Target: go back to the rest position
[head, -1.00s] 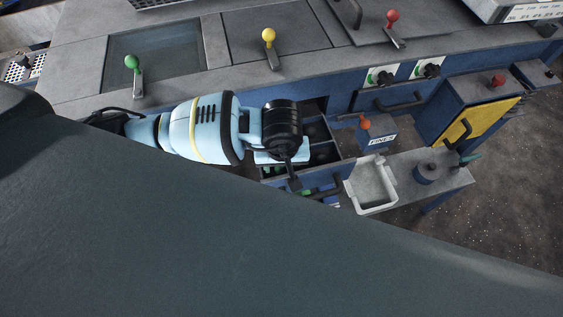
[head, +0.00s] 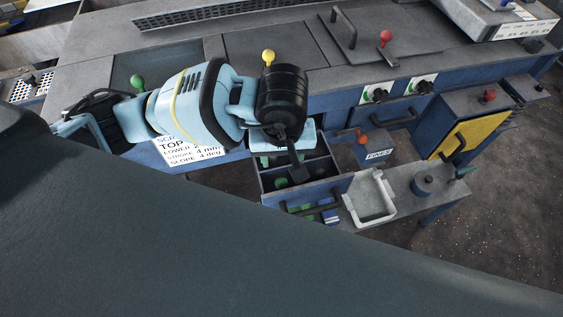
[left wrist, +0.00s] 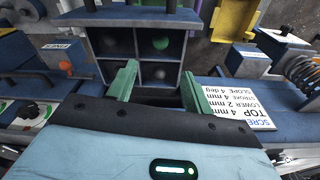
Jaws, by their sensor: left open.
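My left gripper (head: 290,160) hangs in front of the machine, above an open blue drawer (head: 340,186) with several compartments. In the left wrist view its two green fingers (left wrist: 160,85) stand wide apart with nothing between them. The drawer (left wrist: 183,72) lies beyond the fingertips there, and a green round item (left wrist: 160,43) sits in one compartment. My right gripper is not in view.
A white sign (head: 180,151) shows behind my left arm. Floor is clear at right.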

